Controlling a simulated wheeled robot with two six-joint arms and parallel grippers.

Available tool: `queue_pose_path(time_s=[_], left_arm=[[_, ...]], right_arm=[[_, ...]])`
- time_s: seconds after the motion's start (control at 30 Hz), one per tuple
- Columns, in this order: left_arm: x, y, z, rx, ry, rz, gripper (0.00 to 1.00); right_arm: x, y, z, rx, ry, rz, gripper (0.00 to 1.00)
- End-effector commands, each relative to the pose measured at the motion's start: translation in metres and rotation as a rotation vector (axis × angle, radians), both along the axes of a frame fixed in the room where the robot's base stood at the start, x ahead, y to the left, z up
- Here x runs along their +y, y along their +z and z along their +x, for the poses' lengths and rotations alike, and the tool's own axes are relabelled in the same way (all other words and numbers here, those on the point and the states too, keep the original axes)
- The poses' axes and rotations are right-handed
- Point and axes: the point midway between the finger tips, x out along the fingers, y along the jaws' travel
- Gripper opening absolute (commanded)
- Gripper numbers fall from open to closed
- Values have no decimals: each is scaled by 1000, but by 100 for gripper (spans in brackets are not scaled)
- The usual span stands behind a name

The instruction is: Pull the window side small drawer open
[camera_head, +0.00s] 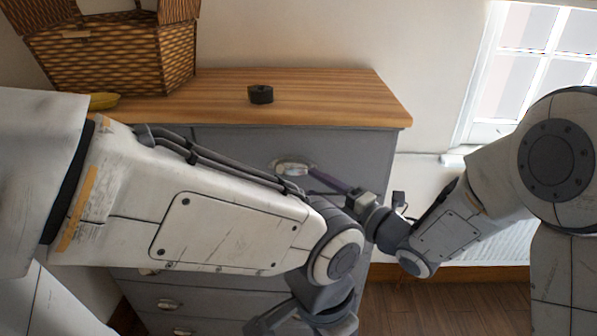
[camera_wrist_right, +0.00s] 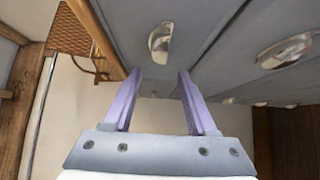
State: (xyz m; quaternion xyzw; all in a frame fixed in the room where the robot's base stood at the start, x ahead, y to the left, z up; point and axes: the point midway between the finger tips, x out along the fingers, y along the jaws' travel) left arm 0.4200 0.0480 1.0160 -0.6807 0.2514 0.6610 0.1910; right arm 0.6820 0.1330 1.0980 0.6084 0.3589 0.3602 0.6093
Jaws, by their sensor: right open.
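The window side small drawer (camera_head: 240,140) is the grey top drawer front under the wooden top, on the side toward the window. It looks shut. Its metal cup handle (camera_head: 293,168) shows in the head view, and a handle (camera_wrist_right: 160,42) lies just beyond and between my fingertips in the wrist view. My right gripper (camera_head: 312,177) is open, its purple fingers (camera_wrist_right: 158,74) spread on either side of the handle's line, with nothing visible held. My left arm covers much of the dresser front. My left gripper (camera_head: 300,322) is at the bottom edge, its fingers not clear.
Lower drawers have similar handles (camera_head: 168,305). A window (camera_head: 540,55) is at right. Wooden floor (camera_head: 440,310) shows below.

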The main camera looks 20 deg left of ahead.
Motion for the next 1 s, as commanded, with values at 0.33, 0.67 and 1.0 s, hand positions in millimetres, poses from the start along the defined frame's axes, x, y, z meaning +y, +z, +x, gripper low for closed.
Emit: queue_pose_path(time_s=[0.33,0.67,1.0], left_arm=[[0,18,0,0,0,0,0],[0,19,0,0,0,0,0],[0,19,0,0,0,0,0]], right_arm=[[49,1,26,2,1,-1,57],[55,0,30,2,-2,1,57],[54,-1,30,5,-2,-2,0]])
